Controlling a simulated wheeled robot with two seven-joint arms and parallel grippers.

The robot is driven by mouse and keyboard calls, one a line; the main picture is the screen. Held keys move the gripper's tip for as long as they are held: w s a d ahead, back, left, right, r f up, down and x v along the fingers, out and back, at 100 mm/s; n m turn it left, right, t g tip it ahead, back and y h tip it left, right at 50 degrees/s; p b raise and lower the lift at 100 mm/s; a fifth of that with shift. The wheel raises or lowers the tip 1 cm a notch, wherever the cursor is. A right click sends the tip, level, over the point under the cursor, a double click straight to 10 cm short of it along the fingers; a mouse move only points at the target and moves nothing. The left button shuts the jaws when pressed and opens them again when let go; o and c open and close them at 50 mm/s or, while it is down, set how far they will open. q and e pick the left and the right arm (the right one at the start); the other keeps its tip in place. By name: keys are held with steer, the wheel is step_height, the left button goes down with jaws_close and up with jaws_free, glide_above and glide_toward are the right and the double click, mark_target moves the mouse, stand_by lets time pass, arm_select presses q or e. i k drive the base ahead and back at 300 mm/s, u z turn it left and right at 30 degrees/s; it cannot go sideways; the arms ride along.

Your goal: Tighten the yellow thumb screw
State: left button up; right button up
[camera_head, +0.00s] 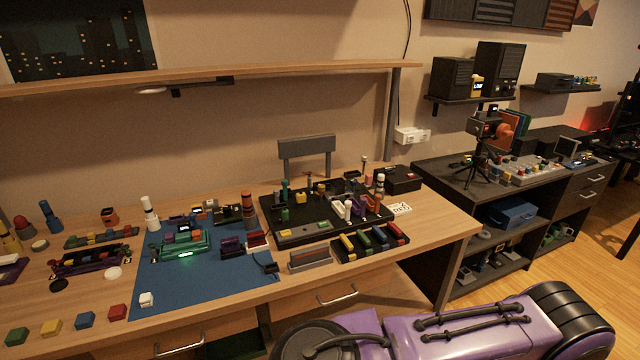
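I cannot pick out the yellow thumb screw for sure. A small yellow part (300,197) sits on the black board (300,235) among several small coloured parts, but it is too small to tell what it is. A green device (185,246) with a lit spot stands on the blue mat (210,285). A dark device with coloured parts (90,262) stands left of the mat. Neither of my grippers shows in this view. A purple and black arm part, seemingly mine, fills the lower right in front of the table.
The wooden table (450,222) carries a black tray (398,244) of coloured pieces, a black box (398,179) and several coloured blocks along its front left. The mat's front part is mostly clear. A shelf (250,72) runs above. A dark side cabinet (440,255) stands at the right.

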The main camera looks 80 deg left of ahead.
mark_target(321, 187)
steer(key=u, duration=2.15)
